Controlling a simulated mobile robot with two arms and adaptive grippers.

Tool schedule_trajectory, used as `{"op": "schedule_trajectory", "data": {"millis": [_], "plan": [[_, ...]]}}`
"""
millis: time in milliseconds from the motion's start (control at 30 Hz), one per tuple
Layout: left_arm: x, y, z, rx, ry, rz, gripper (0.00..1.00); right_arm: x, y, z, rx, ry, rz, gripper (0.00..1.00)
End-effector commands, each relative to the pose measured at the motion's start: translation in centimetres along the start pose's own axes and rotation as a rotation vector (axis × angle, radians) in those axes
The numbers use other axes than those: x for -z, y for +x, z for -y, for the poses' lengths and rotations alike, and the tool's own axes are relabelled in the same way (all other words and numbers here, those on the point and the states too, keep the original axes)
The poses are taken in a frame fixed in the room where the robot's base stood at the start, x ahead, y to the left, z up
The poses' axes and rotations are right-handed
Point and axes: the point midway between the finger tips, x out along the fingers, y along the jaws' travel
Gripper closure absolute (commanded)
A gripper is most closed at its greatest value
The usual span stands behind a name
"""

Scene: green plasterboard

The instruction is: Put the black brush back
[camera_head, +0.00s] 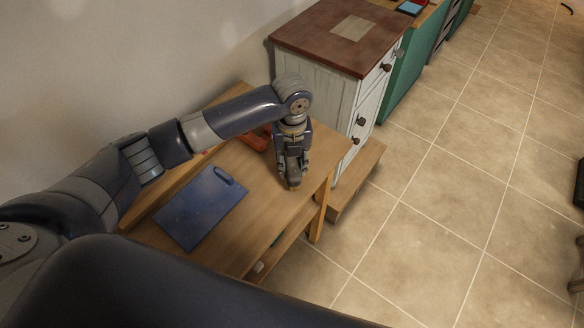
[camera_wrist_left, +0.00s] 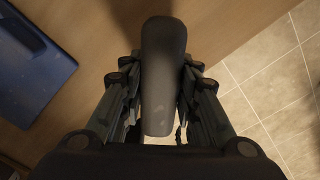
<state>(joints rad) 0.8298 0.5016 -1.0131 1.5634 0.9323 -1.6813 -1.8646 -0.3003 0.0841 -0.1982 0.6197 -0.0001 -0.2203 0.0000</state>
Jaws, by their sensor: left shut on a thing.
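My left gripper (camera_head: 292,178) points down at the right part of the wooden table (camera_head: 262,215), near the table's right edge. In the left wrist view the gripper (camera_wrist_left: 162,105) is shut on a long dark rounded thing, which looks like the black brush (camera_wrist_left: 165,60). It lies between the fingers and points away from the palm. Its bristles do not show. In the head view the gripper hides most of it, and I cannot tell whether it touches the table top. My right gripper is not in view.
A blue board (camera_head: 200,208) lies on the table, left of the gripper; it also shows in the left wrist view (camera_wrist_left: 35,55). An orange-red thing (camera_head: 257,138) is partly hidden behind my arm. A white cabinet (camera_head: 345,100) with a brown top stands behind the table. Tiled floor (camera_head: 420,220) is open at right.

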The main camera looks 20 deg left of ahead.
Motion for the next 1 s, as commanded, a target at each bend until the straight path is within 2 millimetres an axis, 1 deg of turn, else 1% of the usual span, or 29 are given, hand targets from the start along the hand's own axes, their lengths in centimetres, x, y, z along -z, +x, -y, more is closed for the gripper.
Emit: {"op": "schedule_trajectory", "data": {"millis": [67, 100, 200, 300, 667, 700, 767, 800, 1000], "plan": [[-0.6, 0.0, 0.2, -0.001, -0.002, -0.001, 0.93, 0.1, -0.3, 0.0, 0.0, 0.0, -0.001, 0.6], [-0.4, 0.8, 0.1, -0.003, -0.001, -0.004, 0.93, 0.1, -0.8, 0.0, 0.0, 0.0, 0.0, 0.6], [-0.4, 2.3, 0.1, -0.003, -0.002, -0.003, 0.93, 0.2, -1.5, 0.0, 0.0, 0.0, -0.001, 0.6], [-0.4, 3.3, 0.1, -0.002, -0.001, 0.0, 0.93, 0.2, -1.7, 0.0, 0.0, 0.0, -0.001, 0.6], [-0.4, 3.8, 0.1, 0.0, 0.0, 0.001, 0.93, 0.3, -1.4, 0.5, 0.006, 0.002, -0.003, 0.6], [-0.4, 3.9, 0.1, 0.0, 0.0, 0.001, 0.69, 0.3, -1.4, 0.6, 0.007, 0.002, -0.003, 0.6], [-0.4, 3.8, 0.1, 0.0, 0.0, 0.001, 0.55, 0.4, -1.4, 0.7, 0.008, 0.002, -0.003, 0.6], [-0.4, 3.8, 0.1, 0.0, 0.0, 0.001, 0.51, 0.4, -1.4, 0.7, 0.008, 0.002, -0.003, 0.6], [-0.4, 3.8, 0.1, -0.001, 0.0, 0.001, 0.51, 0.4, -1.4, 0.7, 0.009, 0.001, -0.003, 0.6]]}}
